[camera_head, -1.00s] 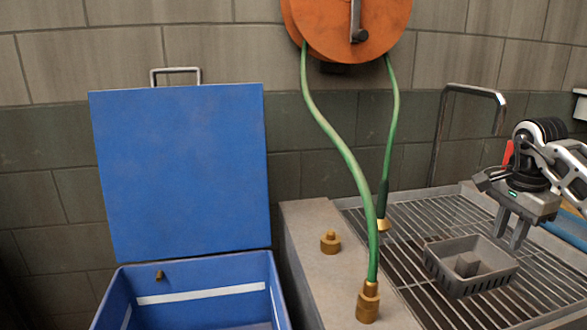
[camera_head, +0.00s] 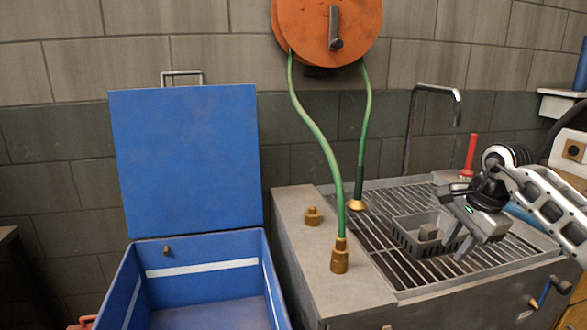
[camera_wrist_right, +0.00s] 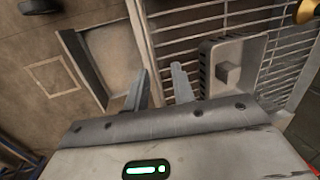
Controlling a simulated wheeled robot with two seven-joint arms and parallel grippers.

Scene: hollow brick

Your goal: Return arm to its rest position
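My right gripper (camera_head: 455,243) is at the right of the head view, above the front part of the metal grate. Its two fingers are apart with nothing between them. In the right wrist view the fingers (camera_wrist_right: 155,88) also show apart and empty, over the front edge of the sink unit. A grey basket (camera_head: 412,236) with a grey block (camera_head: 428,232) in it stands on the grate, partly behind the gripper. The basket also shows in the right wrist view (camera_wrist_right: 208,65), to the right of the fingers. My left gripper is not in view.
An open blue crate (camera_head: 196,246) with its lid raised stands at the left. A green hose (camera_head: 325,150) hangs from an orange reel (camera_head: 310,30) to a brass fitting (camera_head: 339,258) on the sink ledge. A faucet (camera_head: 411,130) stands behind the grate (camera_head: 385,245).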

